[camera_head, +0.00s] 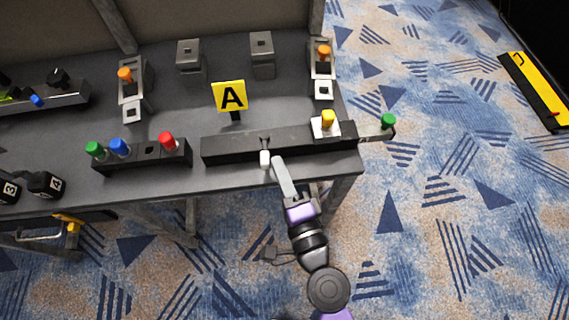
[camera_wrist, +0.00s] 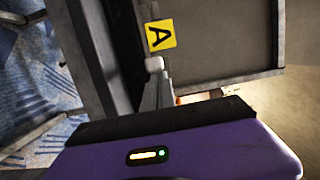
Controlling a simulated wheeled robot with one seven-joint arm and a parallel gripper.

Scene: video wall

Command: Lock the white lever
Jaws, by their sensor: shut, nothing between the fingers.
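The white lever (camera_head: 265,158) is a small white knob on the front side of a long black rail on the grey table. In the wrist view the white knob (camera_wrist: 154,64) shows just beyond my fingers. My gripper (camera_head: 278,162) is shut and empty, with its tip close to the right of the white knob. The gripper's fingers also show in the wrist view (camera_wrist: 156,88), pointing at the knob. I cannot tell whether the fingertips touch it.
A yellow knob (camera_head: 328,118) and a green knob (camera_head: 388,121) are at the rail's right end. A yellow sign with an A (camera_head: 230,97) stands behind the rail. A block with green, blue and red pegs (camera_head: 140,153) is to the left. Carpet is open at right.

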